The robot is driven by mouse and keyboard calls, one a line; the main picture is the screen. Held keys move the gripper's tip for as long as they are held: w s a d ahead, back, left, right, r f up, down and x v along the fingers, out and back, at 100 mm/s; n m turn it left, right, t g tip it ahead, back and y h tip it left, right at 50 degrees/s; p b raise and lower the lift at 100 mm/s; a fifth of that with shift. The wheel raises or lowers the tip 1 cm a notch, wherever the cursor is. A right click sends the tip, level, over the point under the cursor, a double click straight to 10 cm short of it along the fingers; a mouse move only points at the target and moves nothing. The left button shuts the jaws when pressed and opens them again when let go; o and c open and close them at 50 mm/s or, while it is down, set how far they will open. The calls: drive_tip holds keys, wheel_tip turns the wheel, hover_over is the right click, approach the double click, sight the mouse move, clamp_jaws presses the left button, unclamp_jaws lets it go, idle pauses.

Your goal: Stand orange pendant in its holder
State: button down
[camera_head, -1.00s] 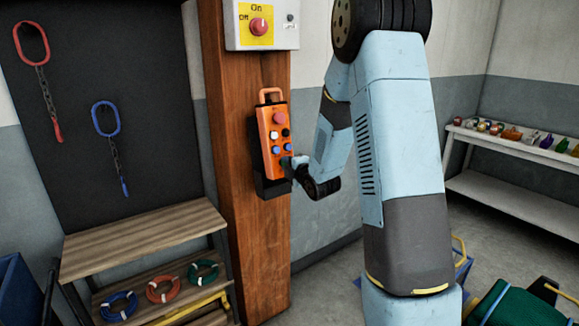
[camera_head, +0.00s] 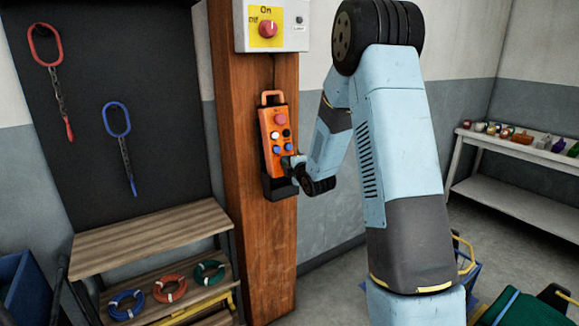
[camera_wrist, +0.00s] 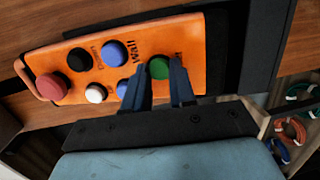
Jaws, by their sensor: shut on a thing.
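The orange pendant (camera_head: 270,141), with a top handle and coloured buttons, is upright against the wooden post. Its black holder (camera_head: 281,188) is on the post, behind and below the pendant's lower end. Whether the pendant's lower end sits inside the holder cannot be told. My gripper (camera_head: 291,167) is at the pendant's lower part, from the right. In the wrist view my gripper's fingers (camera_wrist: 160,92) are shut on the pendant (camera_wrist: 70,82), on either side of the green button. Dark holder parts (camera_wrist: 266,45) show beyond the pendant's lower end.
A switch box (camera_head: 272,27) is above the pendant on the wooden post (camera_head: 240,150). A wooden shelf (camera_head: 150,227) with coloured rings stands at left. A dark board with red and blue hooks hangs behind. A white bench (camera_head: 510,196) stands at far right.

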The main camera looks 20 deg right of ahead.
drive_tip(key=shift+w+a+f, duration=0.1)
drive_tip(key=shift+w+f, duration=0.05)
drive_tip(key=shift+f, duration=1.3)
drive_tip(key=shift+w+f, duration=0.1)
drive_tip(key=shift+f, duration=1.4)
drive_tip(key=c, duration=0.9)
unclamp_jaws()
drive_tip(key=shift+o, duration=0.2)
drive_tip(key=shift+f, duration=0.1)
